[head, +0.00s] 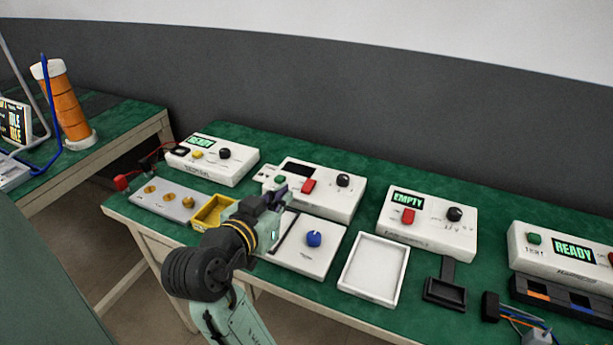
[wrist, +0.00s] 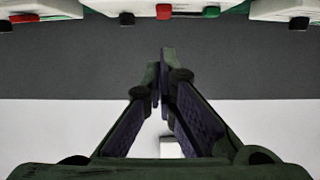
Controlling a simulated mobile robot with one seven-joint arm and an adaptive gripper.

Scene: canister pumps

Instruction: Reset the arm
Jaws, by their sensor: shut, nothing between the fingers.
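My arm rises from the bottom of the head view and bends over the front of the bench. My gripper (head: 279,192) is above the devices at the middle left, near the white plate with the blue knob (head: 314,239). In the wrist view my gripper (wrist: 162,75) has its fingertips together with nothing between them. The wrist view looks toward the grey wall, with device edges along the top of the picture.
On the green bench stand a READY box (head: 212,160), a box with a blank display (head: 322,191), an EMPTY box (head: 427,222) and another READY box (head: 565,250). A yellow tray (head: 211,212) and white tray (head: 373,270) lie in front. An orange cylinder (head: 66,105) stands on the left table.

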